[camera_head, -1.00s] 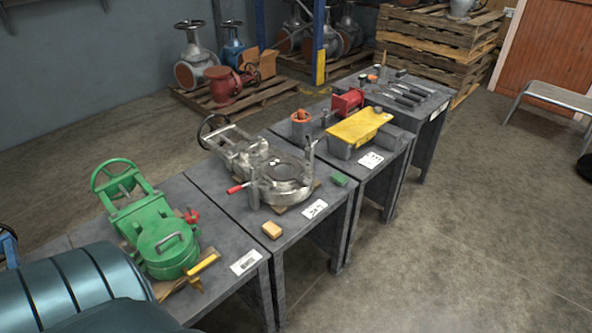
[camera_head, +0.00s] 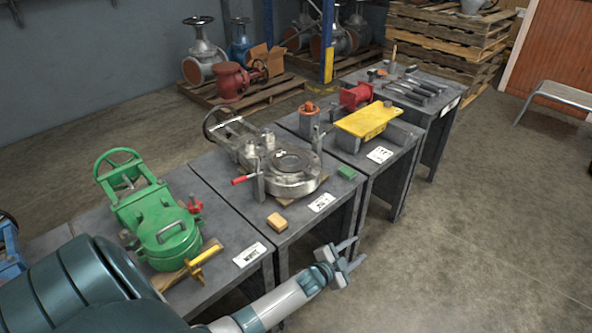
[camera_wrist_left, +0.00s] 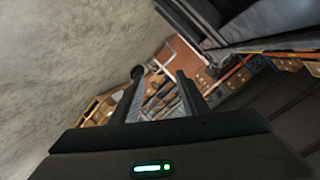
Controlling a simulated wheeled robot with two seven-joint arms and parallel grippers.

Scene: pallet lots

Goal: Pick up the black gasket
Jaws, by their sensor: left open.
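I cannot pick out the black gasket for certain. A dark ring (camera_head: 291,163) shows on the round top of the silver valve on the middle table, but it is too small to tell whether it is a loose gasket. My left gripper (camera_head: 356,252) is open and empty, beyond the front edge of that table and over the floor, apart from the valve. In the left wrist view its two fingers (camera_wrist_left: 158,74) stand apart with nothing between them. My right gripper is not in view.
A green valve (camera_head: 166,240) stands nearer. A yellow-topped part (camera_head: 367,119) and a red part (camera_head: 356,95) stand farther back.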

